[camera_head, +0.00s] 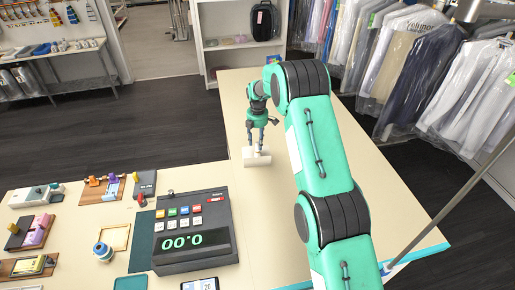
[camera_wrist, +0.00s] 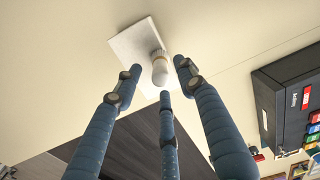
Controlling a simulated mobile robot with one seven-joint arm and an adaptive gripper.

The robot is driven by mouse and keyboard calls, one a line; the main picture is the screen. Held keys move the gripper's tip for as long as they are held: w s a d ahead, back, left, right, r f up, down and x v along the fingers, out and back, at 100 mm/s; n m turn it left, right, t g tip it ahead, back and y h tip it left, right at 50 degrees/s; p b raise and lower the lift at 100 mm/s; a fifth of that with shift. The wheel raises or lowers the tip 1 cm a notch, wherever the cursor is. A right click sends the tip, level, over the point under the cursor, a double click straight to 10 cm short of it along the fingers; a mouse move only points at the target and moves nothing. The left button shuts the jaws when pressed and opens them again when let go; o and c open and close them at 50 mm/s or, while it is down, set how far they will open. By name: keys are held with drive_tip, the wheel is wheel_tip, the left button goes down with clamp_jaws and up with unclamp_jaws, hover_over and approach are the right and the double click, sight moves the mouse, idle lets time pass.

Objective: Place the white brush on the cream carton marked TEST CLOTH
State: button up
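A pale, box-like thing (camera_head: 257,160), probably the cream carton, sits on the cream counter below my gripper (camera_head: 262,128). No lettering can be read on it. In the wrist view its pale square top (camera_wrist: 133,43) shows. A white, rounded piece with a collar, likely the white brush (camera_wrist: 160,73), is over that top and appears to rest on it; exact contact cannot be told. My three-fingered gripper (camera_wrist: 159,80) has its fingers spread around the rounded end, with gaps visible on both sides. The lower finger partly overlaps the view beneath it.
A dark till with a green display (camera_head: 190,230) stands left and nearer. Small trays and tools, including a blue-white spool (camera_head: 103,250), cover the left counter. A phone (camera_head: 200,284) lies at the front edge. Bagged garments (camera_head: 420,70) hang at right. Counter right of the carton is clear.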

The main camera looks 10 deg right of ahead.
drive_tip(key=shift+r+b, duration=0.45)
drive_tip(key=shift+r, duration=3.1)
drive_tip(key=shift+r, duration=0.1)
